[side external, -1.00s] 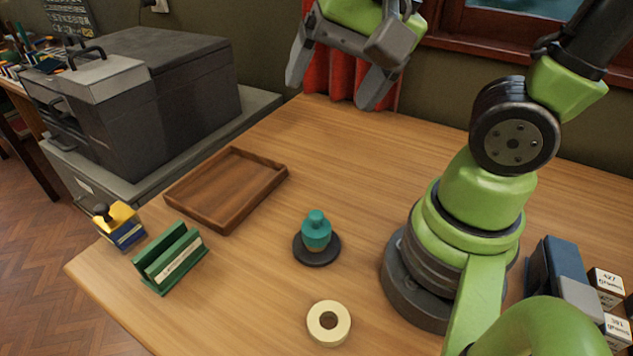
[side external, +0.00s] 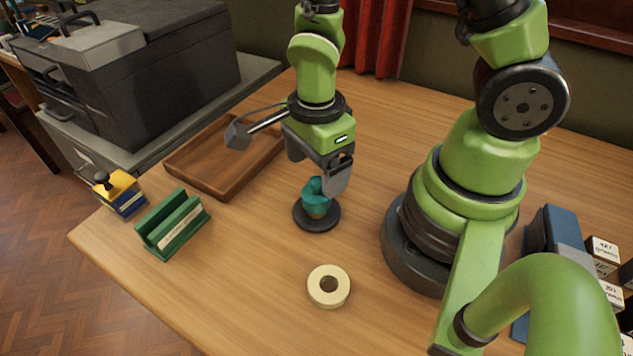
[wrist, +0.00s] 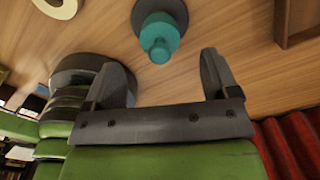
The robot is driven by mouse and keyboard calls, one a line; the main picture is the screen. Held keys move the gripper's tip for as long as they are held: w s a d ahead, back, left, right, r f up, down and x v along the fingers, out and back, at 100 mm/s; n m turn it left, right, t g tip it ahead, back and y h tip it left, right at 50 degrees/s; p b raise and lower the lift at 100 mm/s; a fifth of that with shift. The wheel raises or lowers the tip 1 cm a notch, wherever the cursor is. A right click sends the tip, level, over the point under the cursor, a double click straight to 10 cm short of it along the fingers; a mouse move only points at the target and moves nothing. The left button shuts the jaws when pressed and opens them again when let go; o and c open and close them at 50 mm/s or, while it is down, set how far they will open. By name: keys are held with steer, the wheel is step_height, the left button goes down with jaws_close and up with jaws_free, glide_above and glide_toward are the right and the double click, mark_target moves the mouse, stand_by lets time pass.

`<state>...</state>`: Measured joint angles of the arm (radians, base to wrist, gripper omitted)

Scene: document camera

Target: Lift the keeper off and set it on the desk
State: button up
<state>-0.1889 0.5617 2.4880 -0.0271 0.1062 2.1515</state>
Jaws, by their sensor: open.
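A teal knobbed piece (side external: 313,197), which I take to be the keeper, stands upright on a round dark base (side external: 317,224) on the desk. A finger hides part of it in the side view. In the wrist view the teal piece (wrist: 158,36) lies just beyond the fingertips, roughly centred in the gap, and its dark base (wrist: 172,12) shows around it. My gripper (side external: 320,174) points down close above the piece with its jaws open. In the wrist view my gripper (wrist: 164,60) shows both fingers wide apart with nothing between them.
A cream ring (side external: 329,287) lies on the desk in front. A shallow wooden tray (side external: 187,177) is behind to the left. A green slotted holder (side external: 172,224) and a yellow-and-blue block (side external: 122,195) stand at the left edge. Bare desk (side external: 250,265) lies between.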

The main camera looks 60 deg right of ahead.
mark_target(316, 180)
steer(key=shift+f, duration=2.85)
steer(key=shift+c, duration=0.2)
steer(key=c, duration=0.9)
